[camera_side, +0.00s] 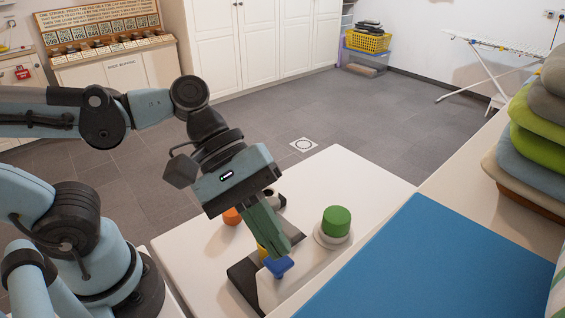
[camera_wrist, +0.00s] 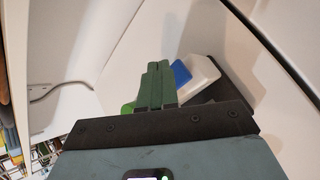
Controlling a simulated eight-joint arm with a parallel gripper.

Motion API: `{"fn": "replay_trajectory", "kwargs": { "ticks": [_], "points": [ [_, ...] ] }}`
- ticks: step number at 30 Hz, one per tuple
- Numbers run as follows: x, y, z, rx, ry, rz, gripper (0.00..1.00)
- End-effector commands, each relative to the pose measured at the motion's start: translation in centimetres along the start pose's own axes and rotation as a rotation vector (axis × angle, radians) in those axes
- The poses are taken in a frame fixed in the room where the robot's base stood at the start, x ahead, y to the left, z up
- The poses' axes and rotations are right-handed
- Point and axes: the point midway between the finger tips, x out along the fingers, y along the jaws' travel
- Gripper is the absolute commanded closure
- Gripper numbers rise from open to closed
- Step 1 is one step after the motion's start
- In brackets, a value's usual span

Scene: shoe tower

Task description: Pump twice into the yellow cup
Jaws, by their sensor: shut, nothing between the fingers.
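My gripper (camera_side: 290,248) is shut and empty, its green fingers angled down right beside a blue piece (camera_side: 279,266). I cannot tell whether they touch it. In the wrist view the shut fingers (camera_wrist: 158,70) stand just left of the blue piece (camera_wrist: 181,73), which sits at a white block (camera_wrist: 204,74) on a dark base (camera_wrist: 228,90). A small yellow patch (camera_side: 263,253), perhaps the yellow cup, shows behind the fingers in the side view. Most of it is hidden. I cannot make out a pump for certain.
A green cylinder (camera_side: 336,221) stands on a round white base to the right. An orange object (camera_side: 232,216) and a dark round object (camera_side: 268,199) lie behind my gripper. A blue mat (camera_side: 420,265) and stacked cushions (camera_side: 537,140) are on the right.

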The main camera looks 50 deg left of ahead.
Motion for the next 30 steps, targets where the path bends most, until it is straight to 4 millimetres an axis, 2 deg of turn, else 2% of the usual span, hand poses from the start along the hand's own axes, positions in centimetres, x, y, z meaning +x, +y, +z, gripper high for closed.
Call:
{"fn": "replay_trajectory", "kwargs": {
  "ticks": [30],
  "points": [
    [0.59,-0.43,-0.43,0.000,0.000,0.000,1.00]
  ]
}}
